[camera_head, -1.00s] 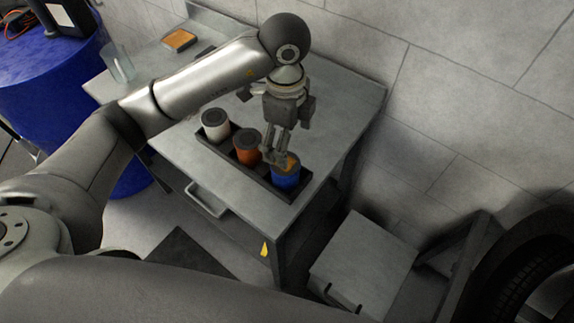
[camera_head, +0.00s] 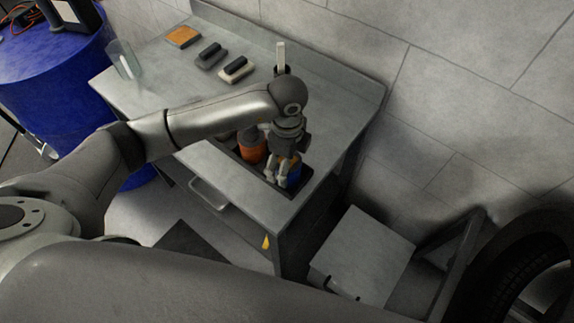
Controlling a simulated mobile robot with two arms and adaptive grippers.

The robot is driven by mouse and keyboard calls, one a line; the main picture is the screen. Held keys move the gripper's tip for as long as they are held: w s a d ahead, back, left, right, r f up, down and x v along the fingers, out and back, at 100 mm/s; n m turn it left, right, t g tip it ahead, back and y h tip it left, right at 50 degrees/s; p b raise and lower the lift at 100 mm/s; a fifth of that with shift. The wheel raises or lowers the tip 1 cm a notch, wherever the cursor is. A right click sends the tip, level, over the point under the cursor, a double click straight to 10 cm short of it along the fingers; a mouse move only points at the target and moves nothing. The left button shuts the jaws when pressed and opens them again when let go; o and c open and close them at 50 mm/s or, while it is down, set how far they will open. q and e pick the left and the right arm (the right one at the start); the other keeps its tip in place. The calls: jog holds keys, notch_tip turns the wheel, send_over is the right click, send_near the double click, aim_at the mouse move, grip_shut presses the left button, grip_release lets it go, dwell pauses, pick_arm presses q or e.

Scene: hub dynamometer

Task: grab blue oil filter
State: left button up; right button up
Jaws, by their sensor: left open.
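The blue oil filter (camera_head: 294,176) stands at the right end of a dark tray (camera_head: 247,171) on the grey workbench (camera_head: 338,108). My left gripper (camera_head: 283,178) points down at the blue filter, with its fingers low at the filter's top and near side. The gripper is open. It covers much of the filter, and I cannot tell whether the fingers touch it. An orange-red filter (camera_head: 251,146) stands beside it in the tray, partly behind my arm. My right gripper is not in view.
Two brush-like blocks (camera_head: 236,69) and an orange pad (camera_head: 183,37) lie at the back of the bench. A clear glass (camera_head: 124,60) stands at its left corner. A blue drum (camera_head: 55,75) is left, a grey stool-like box (camera_head: 362,246) right. The bench's right part is clear.

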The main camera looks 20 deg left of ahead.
pick_arm(q)
jog(key=shift+c, duration=0.4)
jog(key=c, duration=1.6)
jog(key=shift+r, duration=0.1)
